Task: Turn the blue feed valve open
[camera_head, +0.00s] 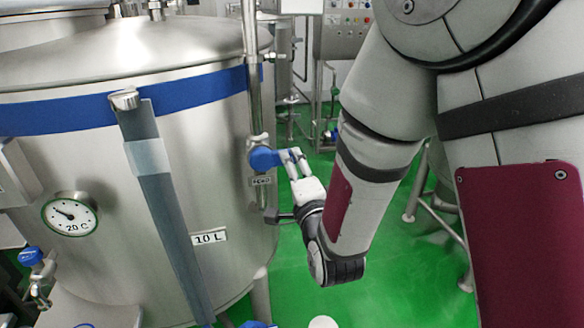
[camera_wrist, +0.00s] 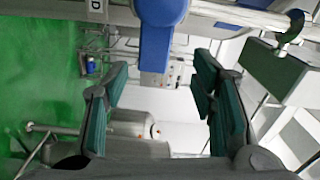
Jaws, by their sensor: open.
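The blue feed valve handle (camera_head: 264,158) is on the vertical steel pipe at the right side of the tank, above a small dark label (camera_head: 262,181). My gripper (camera_head: 291,156) is at the right end of the handle, with its fingers pointing toward the valve. In the wrist view the handle (camera_wrist: 155,42) hangs from the top edge, and its end reaches between the two green-padded fingers of my open gripper (camera_wrist: 160,78). Gaps show on both sides of it. Whether the fingers overlap the handle in depth is hard to tell.
The steel tank (camera_head: 75,180) with a blue band fills the left, with a sight tube (camera_head: 165,200) and a dial gauge (camera_head: 70,214). Another blue-handled valve (camera_head: 31,257) is at lower left. Green floor (camera_head: 385,270) lies open below my arm.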

